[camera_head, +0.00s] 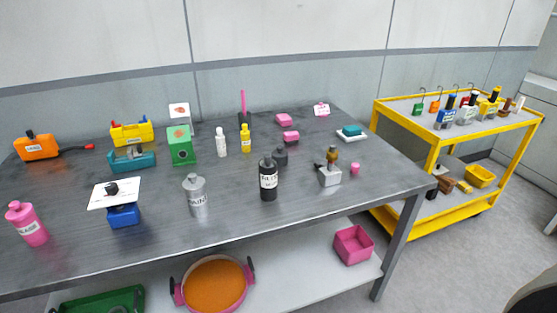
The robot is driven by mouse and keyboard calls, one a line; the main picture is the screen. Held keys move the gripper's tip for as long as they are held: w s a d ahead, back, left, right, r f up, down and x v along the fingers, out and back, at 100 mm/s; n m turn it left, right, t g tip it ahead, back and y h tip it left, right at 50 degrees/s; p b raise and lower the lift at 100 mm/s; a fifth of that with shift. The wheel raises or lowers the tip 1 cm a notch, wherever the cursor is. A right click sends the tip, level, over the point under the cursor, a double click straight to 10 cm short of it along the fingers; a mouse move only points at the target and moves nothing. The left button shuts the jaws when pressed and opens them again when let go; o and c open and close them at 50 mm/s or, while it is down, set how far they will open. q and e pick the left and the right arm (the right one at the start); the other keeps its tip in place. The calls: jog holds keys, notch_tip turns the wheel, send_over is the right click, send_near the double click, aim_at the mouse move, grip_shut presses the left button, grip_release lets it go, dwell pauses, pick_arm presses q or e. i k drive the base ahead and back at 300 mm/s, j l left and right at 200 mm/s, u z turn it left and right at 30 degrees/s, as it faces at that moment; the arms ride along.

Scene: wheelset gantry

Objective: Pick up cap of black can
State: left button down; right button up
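A black can (268,183) with a white label stands upright on the grey table, right of the middle. Its dark top, which looks like the cap (267,159), sits at the upper end of the can; the seam between them is too small to make out. A dark grey round object (282,156) stands just behind and to the right of the can, partly hidden by it. Neither of my grippers is in view.
A yellow cart (432,158) stands at the right.

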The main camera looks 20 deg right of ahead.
aim_at(281, 155)
jog(key=k+l+u, duration=0.1)
jog(key=l+u, duration=0.15)
jog(key=l, duration=0.15)
jog(key=k+l+u, duration=0.25)
jog(key=l+u, duration=0.3)
jog(key=l, duration=0.2)
jog(key=k+l+u, duration=0.25)
